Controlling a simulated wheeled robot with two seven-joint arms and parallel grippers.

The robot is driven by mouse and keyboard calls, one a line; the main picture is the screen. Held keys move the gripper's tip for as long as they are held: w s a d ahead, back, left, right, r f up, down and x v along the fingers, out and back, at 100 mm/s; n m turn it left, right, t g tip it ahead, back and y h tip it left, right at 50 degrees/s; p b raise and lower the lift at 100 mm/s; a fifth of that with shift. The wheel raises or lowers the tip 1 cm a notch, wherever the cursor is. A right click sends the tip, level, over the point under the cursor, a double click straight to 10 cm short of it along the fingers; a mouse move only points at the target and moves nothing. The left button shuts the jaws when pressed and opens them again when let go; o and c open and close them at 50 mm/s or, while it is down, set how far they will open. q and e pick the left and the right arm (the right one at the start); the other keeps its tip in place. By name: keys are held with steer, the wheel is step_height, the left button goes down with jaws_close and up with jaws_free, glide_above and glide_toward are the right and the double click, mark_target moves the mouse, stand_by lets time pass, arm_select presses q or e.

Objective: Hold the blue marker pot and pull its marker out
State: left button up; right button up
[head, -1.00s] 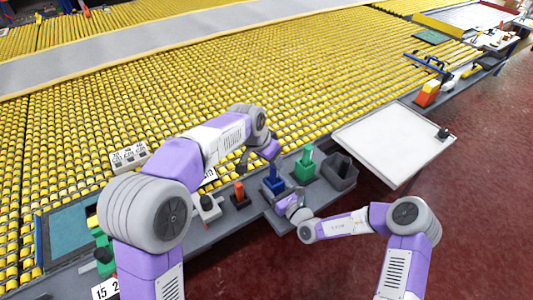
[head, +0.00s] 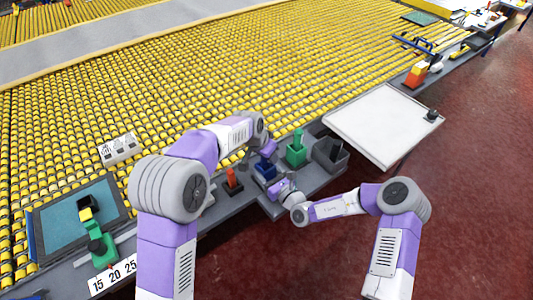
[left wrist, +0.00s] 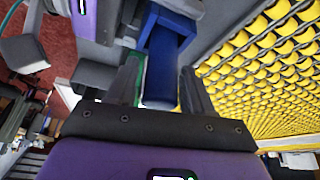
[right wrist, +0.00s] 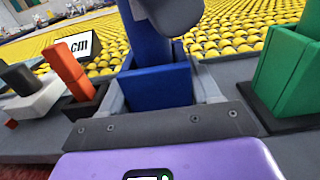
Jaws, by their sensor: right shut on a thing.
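The blue marker pot (right wrist: 155,88) stands on the grey ledge, with the blue marker (right wrist: 148,40) upright in it. My right gripper (right wrist: 160,95) is shut on the pot from the front, one finger on each side. In the head view my right gripper (head: 274,186) is low beside the pot (head: 264,170). My left gripper (head: 267,149) is above the pot. In the left wrist view its fingers (left wrist: 162,88) stand open on either side of the marker (left wrist: 160,78). The marker's lower end is hidden in the pot.
A green marker in its pot (head: 296,152) and a dark grey bin (head: 330,152) stand to the right. A red-orange marker in a dark holder (head: 232,184) stands to the left. A white board (head: 385,120) lies farther right. Yellow rollers (head: 200,90) fill the area behind.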

arm_select(q)
steer(key=c, duration=0.8)
steer(key=shift+r, duration=0.1)
steer(key=shift+r, duration=4.2)
arm_select(e)
steer(key=o, duration=1.3)
steer(key=v, duration=1.2)
